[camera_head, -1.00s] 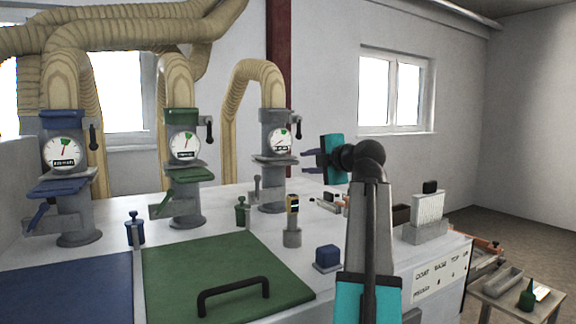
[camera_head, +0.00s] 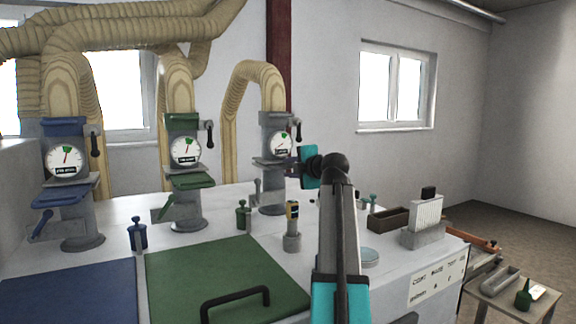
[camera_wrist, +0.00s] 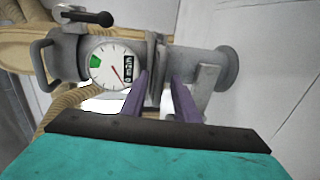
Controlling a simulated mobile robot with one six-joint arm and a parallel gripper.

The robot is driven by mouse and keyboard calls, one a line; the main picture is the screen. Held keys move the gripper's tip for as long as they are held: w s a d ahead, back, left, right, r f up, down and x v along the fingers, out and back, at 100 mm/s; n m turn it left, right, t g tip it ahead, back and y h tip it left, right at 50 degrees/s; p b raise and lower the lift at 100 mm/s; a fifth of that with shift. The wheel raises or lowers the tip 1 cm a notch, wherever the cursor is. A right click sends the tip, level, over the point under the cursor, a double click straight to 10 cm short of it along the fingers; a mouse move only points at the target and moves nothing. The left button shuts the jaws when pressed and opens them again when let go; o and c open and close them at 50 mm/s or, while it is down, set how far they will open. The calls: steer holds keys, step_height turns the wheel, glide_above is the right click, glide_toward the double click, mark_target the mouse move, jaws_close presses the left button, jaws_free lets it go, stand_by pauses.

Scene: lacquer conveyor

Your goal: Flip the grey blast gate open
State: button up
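The grey blast gate (camera_head: 272,161) is a flat plate on the rightmost grey duct column, below a round dial. In the wrist view the column lies sideways, and the gate's plate edge (camera_wrist: 153,72) shows just beyond and between my fingertips. My gripper (camera_head: 291,166) has a teal body and purple fingers pointing left at the gate. In the wrist view my gripper (camera_wrist: 161,80) is open, with a gap between its fingers. I cannot tell whether a finger touches the plate. The far side of the gate is hidden.
A green gate (camera_head: 193,181) and a blue gate (camera_head: 58,194) sit on the columns to the left. A dark handle (camera_head: 298,132) is beside the grey column's dial. A small yellow-and-grey device (camera_head: 292,228) stands in front.

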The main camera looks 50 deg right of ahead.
steer(key=shift+w+d+f, duration=0.15)
steer(key=shift+w+d, duration=0.05)
steer(key=shift+w, duration=0.45)
jaws_close()
